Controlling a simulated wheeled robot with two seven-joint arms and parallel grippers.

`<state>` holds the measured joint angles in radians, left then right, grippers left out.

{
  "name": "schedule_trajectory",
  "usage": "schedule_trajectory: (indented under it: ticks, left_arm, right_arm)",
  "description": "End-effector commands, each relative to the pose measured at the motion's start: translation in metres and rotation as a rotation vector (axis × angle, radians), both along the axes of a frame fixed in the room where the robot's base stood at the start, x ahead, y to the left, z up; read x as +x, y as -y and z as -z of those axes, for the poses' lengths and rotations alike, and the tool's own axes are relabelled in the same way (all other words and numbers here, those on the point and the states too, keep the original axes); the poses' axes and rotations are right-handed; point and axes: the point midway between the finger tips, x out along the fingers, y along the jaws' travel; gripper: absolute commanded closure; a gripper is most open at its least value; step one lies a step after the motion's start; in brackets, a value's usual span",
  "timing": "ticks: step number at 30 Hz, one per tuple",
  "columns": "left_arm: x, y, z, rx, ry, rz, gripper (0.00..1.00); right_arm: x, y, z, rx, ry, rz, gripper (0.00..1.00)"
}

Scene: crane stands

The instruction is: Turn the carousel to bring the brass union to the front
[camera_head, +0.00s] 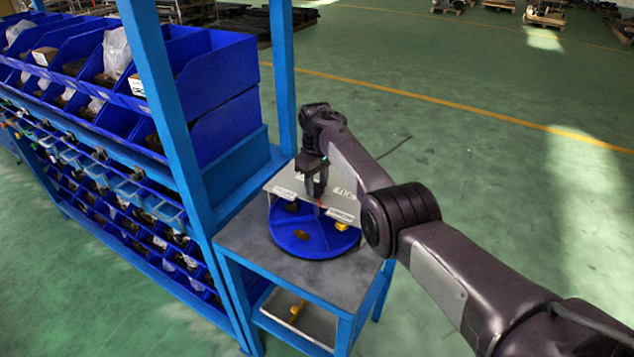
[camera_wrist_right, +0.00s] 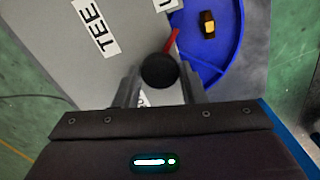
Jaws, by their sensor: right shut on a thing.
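The blue round carousel (camera_head: 290,243) stands on a small table, partly under a grey cover plate (camera_head: 290,178) with white labels. A small brownish-brass piece (camera_head: 301,234) lies in its open front part; a brass-and-dark piece also shows there in the right wrist view (camera_wrist_right: 208,25). I cannot tell whether it is the union. A yellow piece (camera_head: 341,226) shows at the right, near the plate's edge. My right gripper (camera_head: 318,194) is shut on a round black knob (camera_wrist_right: 159,71) above the plate. A red pointer (camera_wrist_right: 172,41) sticks out beside the knob. My left gripper is out of view.
A blue rack with several blue bins (camera_head: 218,75) stands close on the left. Its blue post (camera_head: 283,75) rises just behind the table (camera_head: 262,258). A lower shelf holds a tray (camera_head: 300,318). The green floor to the right is open.

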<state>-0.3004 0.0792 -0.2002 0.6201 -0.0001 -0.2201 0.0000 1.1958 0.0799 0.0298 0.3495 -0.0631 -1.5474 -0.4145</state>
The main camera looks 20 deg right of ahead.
Motion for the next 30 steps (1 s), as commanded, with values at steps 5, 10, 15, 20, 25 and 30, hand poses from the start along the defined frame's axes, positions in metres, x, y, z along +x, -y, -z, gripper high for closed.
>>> schedule_trajectory:
  ticks: [5,10,15,20,25,30]
  left_arm:
    - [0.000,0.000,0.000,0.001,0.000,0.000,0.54]
    - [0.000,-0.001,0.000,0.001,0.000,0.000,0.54]
    - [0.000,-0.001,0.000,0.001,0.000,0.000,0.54]
    - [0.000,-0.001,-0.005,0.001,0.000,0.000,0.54]
    - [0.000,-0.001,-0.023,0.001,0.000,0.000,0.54]
    - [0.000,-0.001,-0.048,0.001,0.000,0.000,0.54]
  right_arm:
    - [0.002,0.000,-0.003,0.000,0.009,-0.001,0.54]
    - [0.001,0.000,-0.002,0.000,0.004,-0.001,0.41]
    - [0.001,0.000,-0.001,0.000,0.003,-0.001,0.41]
    - [0.001,0.000,-0.006,0.000,0.002,0.000,0.41]
    - [0.001,0.000,-0.025,0.000,0.003,0.000,0.41]
    - [0.001,0.000,-0.052,0.000,0.004,0.000,0.41]
